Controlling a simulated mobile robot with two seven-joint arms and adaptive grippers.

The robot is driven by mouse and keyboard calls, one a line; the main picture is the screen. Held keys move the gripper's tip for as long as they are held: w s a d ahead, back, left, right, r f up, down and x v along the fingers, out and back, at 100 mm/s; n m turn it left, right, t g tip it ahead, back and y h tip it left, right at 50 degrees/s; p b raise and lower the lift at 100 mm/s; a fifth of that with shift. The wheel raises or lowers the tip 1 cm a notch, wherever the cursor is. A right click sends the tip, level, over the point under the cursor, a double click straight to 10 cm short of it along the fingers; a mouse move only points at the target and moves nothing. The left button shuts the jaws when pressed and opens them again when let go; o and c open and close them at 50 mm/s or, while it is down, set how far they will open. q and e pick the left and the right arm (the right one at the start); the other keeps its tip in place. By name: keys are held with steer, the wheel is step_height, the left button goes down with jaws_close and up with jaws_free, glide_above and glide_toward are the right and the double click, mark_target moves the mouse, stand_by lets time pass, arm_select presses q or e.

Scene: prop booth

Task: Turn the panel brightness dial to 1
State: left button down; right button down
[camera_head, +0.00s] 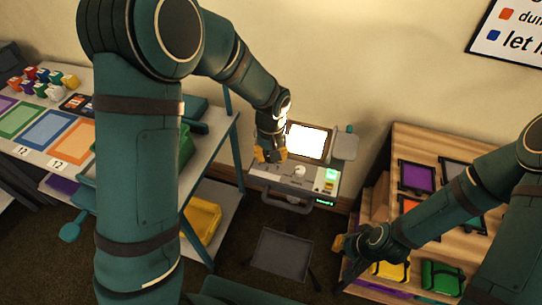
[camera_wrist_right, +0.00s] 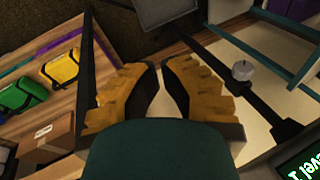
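The control panel (camera_head: 272,176) is a pale case against the back wall with a bright lit screen (camera_head: 306,141). A white round dial (camera_head: 299,171) stands on its top face. A small black display with green text (camera_head: 325,201) is at its front edge; part of a green-lettered display (camera_wrist_right: 304,164) shows in the right wrist view, cut off. My left gripper (camera_head: 270,154) points down over the panel's left part, left of the dial, with its yellow fingers apart and empty. My right gripper (camera_head: 343,243) is low in front of the shelf, empty; its fingers (camera_wrist_right: 161,68) show a narrow gap.
A wooden shelf (camera_head: 450,148) with colored panels and yellow and green cases (camera_head: 441,277) is at right. A table with colored mats (camera_head: 48,130) is at left, a yellow bin (camera_head: 203,221) below. A dark stool (camera_head: 283,252) stands before the panel.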

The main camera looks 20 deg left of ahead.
arm_select(q)
steer(key=shift+n, duration=1)
steer(key=c, duration=0.7)
jaws_free()
step_height(320, 180, up, 12)
steer(key=shift+r, duration=0.1)
